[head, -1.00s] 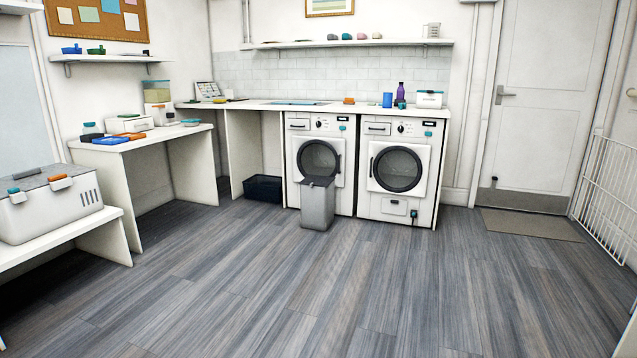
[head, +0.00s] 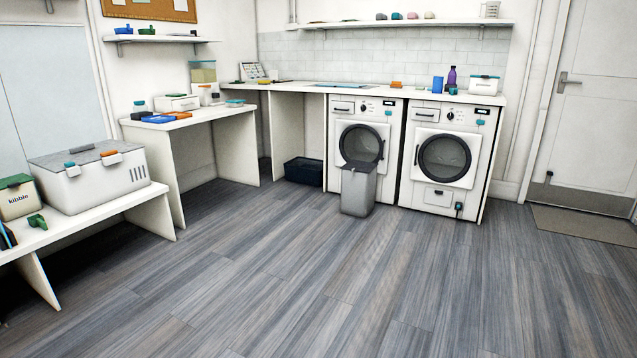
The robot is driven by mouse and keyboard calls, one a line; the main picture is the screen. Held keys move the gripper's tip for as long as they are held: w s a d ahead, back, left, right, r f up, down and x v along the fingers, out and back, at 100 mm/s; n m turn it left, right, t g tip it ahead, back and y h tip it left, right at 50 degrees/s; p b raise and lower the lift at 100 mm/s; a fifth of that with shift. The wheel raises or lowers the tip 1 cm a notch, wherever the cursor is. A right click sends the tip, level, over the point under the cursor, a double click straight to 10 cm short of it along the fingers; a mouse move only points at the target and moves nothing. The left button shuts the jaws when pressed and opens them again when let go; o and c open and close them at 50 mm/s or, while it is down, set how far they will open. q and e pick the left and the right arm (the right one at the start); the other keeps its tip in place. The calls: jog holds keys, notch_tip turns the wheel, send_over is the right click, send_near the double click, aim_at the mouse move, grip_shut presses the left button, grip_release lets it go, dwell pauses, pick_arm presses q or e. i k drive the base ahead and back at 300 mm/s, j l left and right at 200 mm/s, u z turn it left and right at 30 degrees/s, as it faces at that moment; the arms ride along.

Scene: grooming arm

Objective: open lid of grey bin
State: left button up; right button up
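The grey bin (head: 357,191) stands upright on the floor in front of the left washing machine. Its darker grey lid (head: 359,167) appears shut on top. The bin is some distance ahead of me, a little right of the middle of the head view. Neither of my grippers shows in this view.
Two front-loading machines, left (head: 362,143) and right (head: 443,157), stand behind the bin under a counter. A dark tub (head: 304,171) sits on the floor left of it. A bench (head: 100,217) with a grey-lidded box (head: 92,180) is at left. The wood floor (head: 300,275) ahead is clear.

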aim_at(357, 166)
jog(key=i, duration=0.95)
jog(key=i+l+z, duration=0.15)
jog(key=i, duration=0.8)
jog(key=i+j, duration=0.1)
jog(key=i, duration=0.85)
jog(key=i+z, duration=0.15)
jog(key=i, duration=0.8)
jog(key=i+j, duration=0.2)
jog(key=i, duration=0.75)
jog(key=i+j+z, duration=0.1)
jog(key=i+z, duration=0.15)
jog(key=i, duration=0.15)
jog(key=i+j+z, duration=0.15)
jog(key=i+z, duration=0.15)
jog(key=i+j+z, duration=0.25)
jog(key=i, duration=0.25)
